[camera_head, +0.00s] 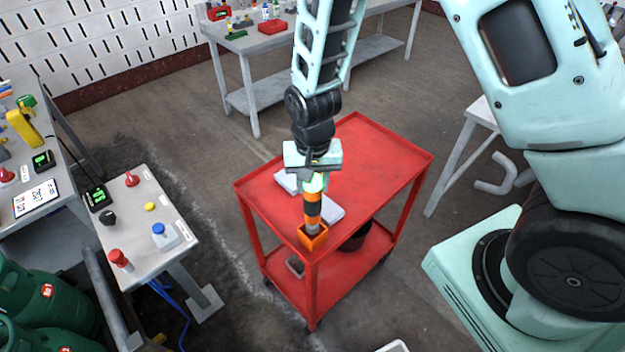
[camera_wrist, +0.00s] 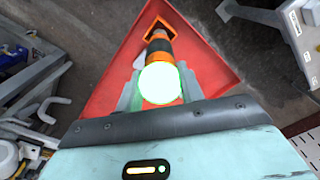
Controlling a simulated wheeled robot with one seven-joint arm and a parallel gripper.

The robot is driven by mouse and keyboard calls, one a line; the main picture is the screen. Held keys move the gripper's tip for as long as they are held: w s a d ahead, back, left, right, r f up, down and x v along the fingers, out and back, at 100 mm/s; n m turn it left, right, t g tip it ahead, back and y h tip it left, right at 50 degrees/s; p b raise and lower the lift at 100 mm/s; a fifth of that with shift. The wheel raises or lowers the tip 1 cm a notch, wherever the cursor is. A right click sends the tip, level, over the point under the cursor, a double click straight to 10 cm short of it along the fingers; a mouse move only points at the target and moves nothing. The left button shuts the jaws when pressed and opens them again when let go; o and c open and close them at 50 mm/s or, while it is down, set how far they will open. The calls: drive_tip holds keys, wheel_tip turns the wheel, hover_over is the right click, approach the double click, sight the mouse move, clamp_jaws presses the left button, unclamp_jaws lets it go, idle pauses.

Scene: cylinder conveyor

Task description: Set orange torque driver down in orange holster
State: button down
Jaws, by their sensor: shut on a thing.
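The orange torque driver (camera_head: 313,208) has an orange and black body and a glowing green-white top. My gripper (camera_head: 312,180) is shut on its upper part, above the near corner of the red cart. The orange holster (camera_head: 313,238) is a small open box at that corner. In the head view the driver is about upright, its lower end at the holster's mouth; I cannot tell how deep it reaches. In the wrist view the driver (camera_wrist: 160,72) sits between the fingers (camera_wrist: 160,90), its glowing top facing the camera, with the holster (camera_wrist: 158,27) beyond it.
The red cart (camera_head: 385,150) has a mostly bare top with light grey pieces (camera_head: 330,208) behind the driver. Its lower shelf holds a dark bin (camera_head: 355,238). A control stand (camera_head: 150,225) with buttons is at left. A grey workbench (camera_head: 270,42) stands behind.

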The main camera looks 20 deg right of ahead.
sight(313, 198)
drive_tip(key=shift+f+b, duration=0.7)
drive_tip(key=shift+f, duration=0.6)
drive_tip(key=shift+f+b, duration=1.1)
drive_tip(key=shift+f, duration=0.35)
drive_tip(key=c, duration=0.8)
unclamp_jaws()
drive_tip(key=shift+r, duration=0.15)
wheel_tip(313, 198, up, 17)
drive_tip(key=shift+s+r+b, duration=0.1)
drive_tip(key=shift+b, duration=0.7)
